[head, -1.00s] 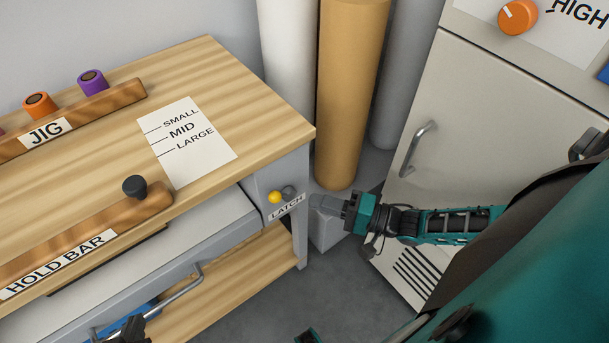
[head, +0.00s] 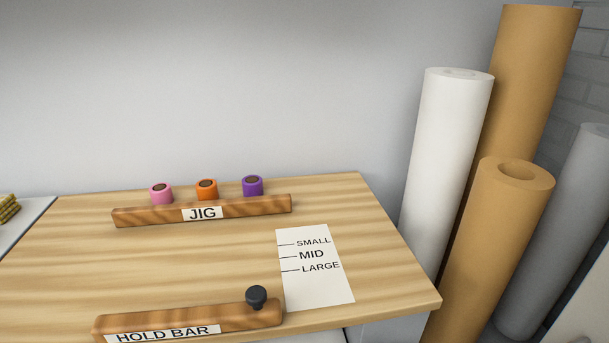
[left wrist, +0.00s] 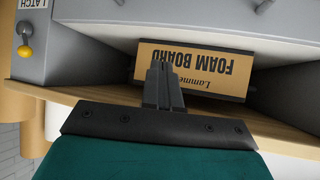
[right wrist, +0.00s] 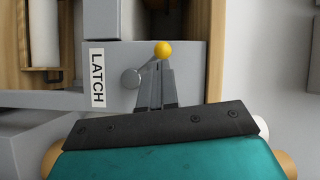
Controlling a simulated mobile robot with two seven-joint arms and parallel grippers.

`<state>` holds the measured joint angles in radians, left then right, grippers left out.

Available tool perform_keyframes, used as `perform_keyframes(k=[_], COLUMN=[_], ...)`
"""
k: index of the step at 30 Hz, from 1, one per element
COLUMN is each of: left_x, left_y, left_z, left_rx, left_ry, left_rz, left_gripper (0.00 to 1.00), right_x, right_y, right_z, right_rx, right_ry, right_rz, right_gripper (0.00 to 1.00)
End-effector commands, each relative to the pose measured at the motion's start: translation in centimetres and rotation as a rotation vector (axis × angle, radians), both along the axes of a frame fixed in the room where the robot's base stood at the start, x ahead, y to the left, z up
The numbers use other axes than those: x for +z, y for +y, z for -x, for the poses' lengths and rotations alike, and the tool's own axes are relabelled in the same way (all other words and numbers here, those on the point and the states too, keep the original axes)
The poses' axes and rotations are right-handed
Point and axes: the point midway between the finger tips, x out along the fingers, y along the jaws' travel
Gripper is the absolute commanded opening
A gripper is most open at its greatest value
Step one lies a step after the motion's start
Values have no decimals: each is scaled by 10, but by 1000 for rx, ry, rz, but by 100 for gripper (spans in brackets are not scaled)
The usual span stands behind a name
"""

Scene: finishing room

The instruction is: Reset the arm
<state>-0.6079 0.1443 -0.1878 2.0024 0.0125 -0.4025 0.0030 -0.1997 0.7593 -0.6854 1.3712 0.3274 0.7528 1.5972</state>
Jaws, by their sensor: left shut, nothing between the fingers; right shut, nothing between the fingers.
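Neither gripper nor arm shows in the head view. In the left wrist view my left gripper (left wrist: 163,88) is shut and empty. Its fingers point toward an open space under the bench where a box labelled FOAM BOARD (left wrist: 195,68) lies; whether they touch it I cannot tell. In the right wrist view my right gripper (right wrist: 159,85) is shut and empty. Its fingertips are at the grey panel labelled LATCH (right wrist: 97,78), just below a yellow ball knob (right wrist: 162,50) and right of a grey round knob (right wrist: 130,78). Contact with the yellow knob is unclear.
The wooden bench top (head: 190,255) carries the JIG bar (head: 245,208) with pink, orange and purple pieces, a SMALL/MID/LARGE card (head: 315,285) and the HOLD BAR (head: 215,318) with a dark knob. Tall rolls (head: 490,230) stand at the bench's right. The bench's middle is clear.

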Motion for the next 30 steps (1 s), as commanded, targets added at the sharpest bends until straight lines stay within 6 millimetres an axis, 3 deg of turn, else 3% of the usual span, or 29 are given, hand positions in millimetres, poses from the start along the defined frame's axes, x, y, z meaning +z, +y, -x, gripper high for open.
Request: perform_keyframes(k=[1,6,10,15,21,30], left_x=[5,12,17,24,25,25], left_y=[0,3,6,10,16,17], left_z=[0,2,4,6,9,9], left_rx=[0,3,7,12,20,22], left_ry=[-2,1,4,0,6,2], left_rz=[-1,-9,-14,-21,-29,-31], left_gripper=[0,0,0,0,0,0], right_x=[4,14,26,38,44,44], right_y=[18,66,85,82,64,57], right_z=[2,6,8,17,31,36], right_rx=[-10,-44,-55,-22,62,98], right_ry=[-23,-121,-176,-189,-158,-147], right_rz=[54,366,657,1039,1338,1414], right_gripper=[0,0,0,0,0,0])
